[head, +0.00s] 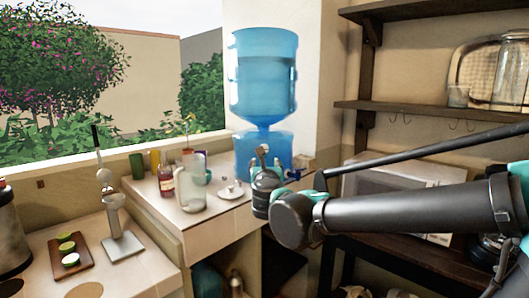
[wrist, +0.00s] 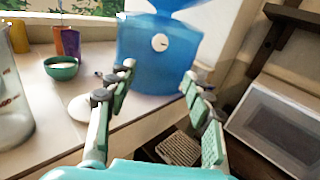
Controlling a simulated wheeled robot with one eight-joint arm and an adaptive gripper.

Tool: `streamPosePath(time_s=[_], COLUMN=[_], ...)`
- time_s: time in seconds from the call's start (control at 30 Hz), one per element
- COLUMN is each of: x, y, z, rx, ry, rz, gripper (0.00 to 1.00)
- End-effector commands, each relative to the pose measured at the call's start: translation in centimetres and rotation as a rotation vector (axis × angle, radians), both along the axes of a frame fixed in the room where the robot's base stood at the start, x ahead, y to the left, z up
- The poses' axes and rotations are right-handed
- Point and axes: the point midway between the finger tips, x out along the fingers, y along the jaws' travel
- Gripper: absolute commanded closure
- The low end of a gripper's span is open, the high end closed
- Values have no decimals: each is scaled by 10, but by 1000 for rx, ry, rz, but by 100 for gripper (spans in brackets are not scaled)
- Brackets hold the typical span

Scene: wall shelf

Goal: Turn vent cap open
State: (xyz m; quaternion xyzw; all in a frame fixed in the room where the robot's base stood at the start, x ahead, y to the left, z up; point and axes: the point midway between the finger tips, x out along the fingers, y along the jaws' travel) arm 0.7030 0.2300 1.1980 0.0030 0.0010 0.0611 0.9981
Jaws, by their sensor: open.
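The blue water dispenser (head: 264,75) stands on the counter, and its lower body also shows in the wrist view (wrist: 150,65). A small round white cap with a dark mark, apparently the vent cap (wrist: 159,42), sits on the body's front in the wrist view. In the head view I cannot make out the cap behind my gripper. My gripper (wrist: 158,76) is open and empty. Its two fingers point at the dispenser, with the cap beyond and between the tips, apart from them. In the head view my gripper (head: 266,171) is in front of the dispenser's lower body.
A glass pitcher (head: 193,182), a red bottle (head: 166,182) and a white saucer (head: 231,191) stand left of the dispenser. A green bowl (wrist: 61,68) shows in the wrist view. A microwave (head: 385,186) and wall shelves (head: 430,108) are on the right.

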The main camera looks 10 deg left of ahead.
Motion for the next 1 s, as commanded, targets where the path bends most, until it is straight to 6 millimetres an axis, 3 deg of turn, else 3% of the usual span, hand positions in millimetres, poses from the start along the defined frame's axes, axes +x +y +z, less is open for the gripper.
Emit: streamPosePath(time_s=[0.7, 1.0], x=[127, 159], y=[14, 18], z=[0, 0], rx=[-6, -6], ry=[-3, -3], rz=[-2, -1], gripper=[49, 49])
